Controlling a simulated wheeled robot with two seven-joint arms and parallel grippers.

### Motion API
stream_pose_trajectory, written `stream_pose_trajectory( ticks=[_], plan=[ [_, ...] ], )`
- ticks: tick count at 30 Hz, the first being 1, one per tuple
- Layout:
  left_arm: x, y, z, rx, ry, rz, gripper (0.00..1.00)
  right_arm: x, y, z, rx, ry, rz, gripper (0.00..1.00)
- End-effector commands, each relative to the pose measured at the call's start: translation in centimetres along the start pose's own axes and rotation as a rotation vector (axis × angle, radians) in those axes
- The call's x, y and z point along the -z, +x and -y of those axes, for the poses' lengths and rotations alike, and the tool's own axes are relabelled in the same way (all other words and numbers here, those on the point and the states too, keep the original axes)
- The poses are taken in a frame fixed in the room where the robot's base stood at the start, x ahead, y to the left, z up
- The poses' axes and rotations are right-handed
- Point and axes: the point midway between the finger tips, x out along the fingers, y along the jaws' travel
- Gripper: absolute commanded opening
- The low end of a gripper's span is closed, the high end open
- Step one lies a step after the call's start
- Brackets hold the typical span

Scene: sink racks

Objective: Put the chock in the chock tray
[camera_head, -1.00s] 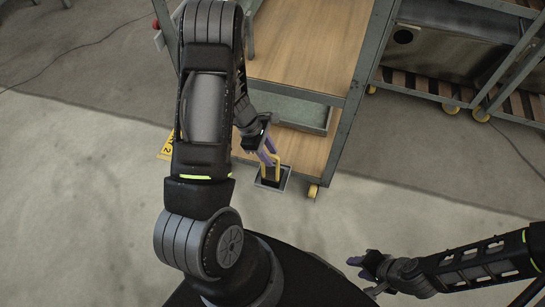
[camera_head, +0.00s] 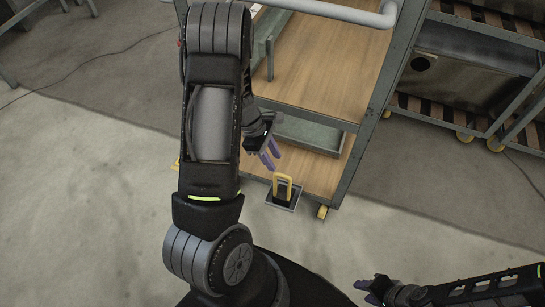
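The chock (camera_head: 284,178), with a yellow loop handle, stands upright in the small grey chock tray (camera_head: 297,197) at the near end of the cart's lower shelf. Its dark base shows only partly inside the tray. My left gripper (camera_head: 270,154) is open and empty, with its purple fingers apart, just above and left of the yellow handle in the picture and not touching it. My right gripper (camera_head: 367,292) is at the bottom right, far from the chock, and seems open and empty.
The cart (camera_head: 340,185) has wooden shelves, a grey frame and yellow casters. A grey-green bin (camera_head: 310,135) sits on its lower shelf behind the chock tray. Another rack (camera_head: 450,100) stands at the upper right.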

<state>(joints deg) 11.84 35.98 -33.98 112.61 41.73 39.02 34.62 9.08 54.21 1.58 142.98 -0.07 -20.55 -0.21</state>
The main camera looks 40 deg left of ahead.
Motion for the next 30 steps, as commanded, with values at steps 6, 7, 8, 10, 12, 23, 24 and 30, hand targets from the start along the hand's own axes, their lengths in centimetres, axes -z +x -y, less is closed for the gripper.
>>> stream_pose_trajectory(
  ticks=[6,7,8,10,12,23,24,30],
  plan=[
    [0.0,0.0,0.0,0.000,0.000,0.000,0.34,0.0,0.0,0.0,0.000,0.000,0.000,0.36],
    [0.0,0.0,0.0,0.000,0.000,0.000,0.34,0.0,0.0,0.0,0.000,0.000,0.000,0.36],
    [0.0,0.0,0.0,0.000,0.000,0.000,0.34,0.0,0.0,0.0,0.000,0.000,0.000,0.36],
    [0.0,0.0,0.0,0.000,0.001,0.000,0.34,0.0,0.0,0.0,0.000,0.000,0.000,0.36],
    [-0.1,0.5,0.4,0.010,0.018,-0.006,0.34,0.0,0.0,0.0,0.000,0.000,0.000,0.36],
    [-6.8,12.5,12.7,0.227,0.922,-0.117,0.34,0.0,0.0,0.0,0.000,0.000,0.000,0.36],
    [-8.6,13.8,14.6,0.228,1.090,-0.103,0.34,0.0,0.0,0.0,0.000,0.000,0.000,0.36],
    [-16.8,16.5,20.9,0.108,1.664,0.013,0.34,0.0,0.0,0.0,0.000,0.000,0.000,0.36]
  ],
)
